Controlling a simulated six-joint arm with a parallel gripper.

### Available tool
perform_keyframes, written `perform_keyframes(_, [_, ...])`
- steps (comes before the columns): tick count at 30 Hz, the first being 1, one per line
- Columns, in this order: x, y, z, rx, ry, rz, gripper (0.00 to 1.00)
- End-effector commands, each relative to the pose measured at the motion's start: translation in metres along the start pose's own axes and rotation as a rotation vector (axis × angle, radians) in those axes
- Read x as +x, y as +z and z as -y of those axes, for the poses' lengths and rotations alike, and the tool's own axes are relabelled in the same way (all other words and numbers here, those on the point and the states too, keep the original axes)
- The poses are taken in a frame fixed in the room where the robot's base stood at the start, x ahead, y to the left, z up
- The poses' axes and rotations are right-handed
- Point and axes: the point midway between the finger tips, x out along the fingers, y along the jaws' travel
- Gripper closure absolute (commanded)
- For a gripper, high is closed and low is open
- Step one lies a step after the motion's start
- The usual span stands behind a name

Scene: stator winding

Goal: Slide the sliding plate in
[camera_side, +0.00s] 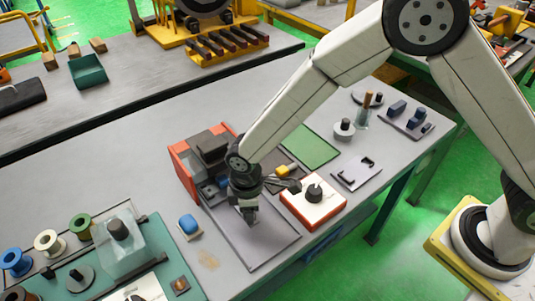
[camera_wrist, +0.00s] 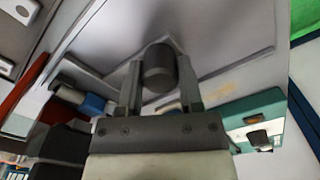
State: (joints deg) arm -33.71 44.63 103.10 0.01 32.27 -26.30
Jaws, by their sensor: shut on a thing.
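The sliding plate (camera_side: 265,243) is a flat grey plate lying in front of the red and dark machine (camera_side: 184,170) on the bench. In the wrist view the plate (camera_wrist: 215,35) fills the upper middle, with a dark round knob (camera_wrist: 158,68) on it. My gripper (camera_side: 248,214) points down over the plate, close to the machine's front. In the wrist view my gripper (camera_wrist: 160,88) has its two fingers on either side of the knob and is shut on it. The side view hides the knob behind the fingers.
A red-edged white box with a black knob (camera_side: 314,191) stands close right of the plate. The teal station (camera_side: 150,245) with spools (camera_side: 80,227) is further left. A green mat (camera_side: 308,147) lies behind.

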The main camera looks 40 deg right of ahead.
Motion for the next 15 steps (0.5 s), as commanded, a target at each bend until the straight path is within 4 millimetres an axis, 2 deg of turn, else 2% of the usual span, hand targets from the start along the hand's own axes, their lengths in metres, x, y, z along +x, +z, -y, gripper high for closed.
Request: perform_keyframes(15, [0.0,-0.01,-0.017,0.001,0.001,-0.002,0.86])
